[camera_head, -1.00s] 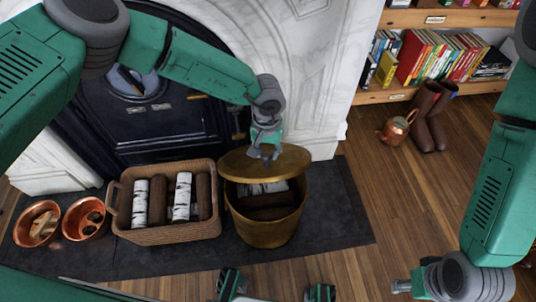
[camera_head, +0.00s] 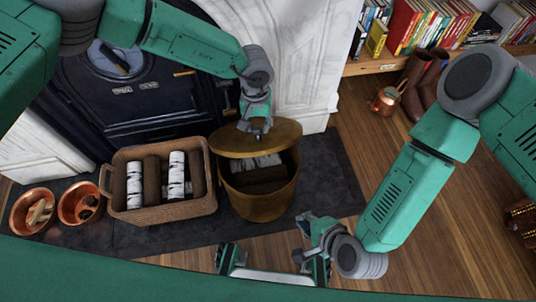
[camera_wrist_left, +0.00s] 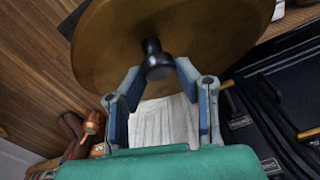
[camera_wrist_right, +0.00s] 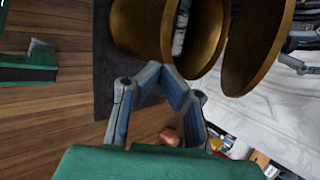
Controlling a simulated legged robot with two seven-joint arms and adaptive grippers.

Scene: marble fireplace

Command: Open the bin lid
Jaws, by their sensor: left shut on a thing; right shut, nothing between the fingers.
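The brass bin (camera_head: 258,204) stands on the dark hearth mat. My left gripper (camera_head: 257,128) is shut on the lid's black knob; the left wrist view shows this knob (camera_wrist_left: 156,62) at the fingertips, against the lid (camera_wrist_left: 200,45). My right gripper (camera_head: 306,224) is shut and empty, in front of the bin to the right. The right wrist view shows its fingertips (camera_wrist_right: 174,72) near the bin (camera_wrist_right: 145,28), with the lid (camera_wrist_right: 252,45) beyond.
A wicker basket of logs (camera_head: 160,212) stands close to the bin's left. Two copper bowls (camera_head: 78,201) are further left. The dark fireplace (camera_head: 140,112) is behind. A copper watering can (camera_head: 386,101) and brown boots (camera_head: 418,85) stand right, by the bookshelf (camera_head: 375,65).

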